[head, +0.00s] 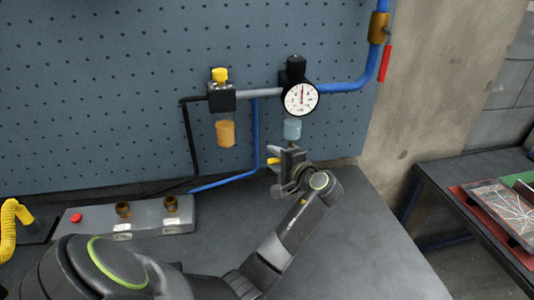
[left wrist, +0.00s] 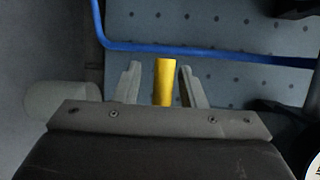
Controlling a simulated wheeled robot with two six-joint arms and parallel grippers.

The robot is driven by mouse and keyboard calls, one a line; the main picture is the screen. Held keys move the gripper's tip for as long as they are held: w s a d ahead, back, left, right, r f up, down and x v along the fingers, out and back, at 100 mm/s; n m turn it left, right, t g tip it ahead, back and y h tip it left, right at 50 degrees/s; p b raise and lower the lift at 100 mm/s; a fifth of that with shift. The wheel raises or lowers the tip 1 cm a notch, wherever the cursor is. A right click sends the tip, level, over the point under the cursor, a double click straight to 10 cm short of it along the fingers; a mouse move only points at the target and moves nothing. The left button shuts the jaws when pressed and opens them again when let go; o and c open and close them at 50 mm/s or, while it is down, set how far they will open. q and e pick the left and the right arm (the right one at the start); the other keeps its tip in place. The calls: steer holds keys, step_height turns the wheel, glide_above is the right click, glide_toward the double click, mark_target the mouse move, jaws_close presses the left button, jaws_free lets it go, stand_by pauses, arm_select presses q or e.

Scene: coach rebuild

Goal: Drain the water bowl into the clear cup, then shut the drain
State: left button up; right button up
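The water bowl (head: 292,129) is a pale blue see-through bowl under the round gauge on the pegboard. A small yellow part (head: 273,160), apparently the drain lever, shows below it beside my left gripper (head: 278,170). In the left wrist view the yellow lever (left wrist: 164,82) stands between the two fingers of my left gripper (left wrist: 160,85), with gaps on both sides. The fingers are open. A pale rounded shape (left wrist: 60,100) at the left of that view may be the clear cup; I cannot tell. My right gripper is not in view.
An amber bowl (head: 225,133) hangs left of the water bowl. A blue hose (head: 256,140) runs down to the bench. A grey box (head: 150,218) with a red button sits on the bench. The bench (head: 370,240) is clear at the right.

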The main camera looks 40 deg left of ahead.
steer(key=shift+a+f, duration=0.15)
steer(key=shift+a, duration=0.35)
arm_select(q)
steer(key=shift+r, duration=0.1)
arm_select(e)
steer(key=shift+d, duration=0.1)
arm_select(q)
jaws_close()
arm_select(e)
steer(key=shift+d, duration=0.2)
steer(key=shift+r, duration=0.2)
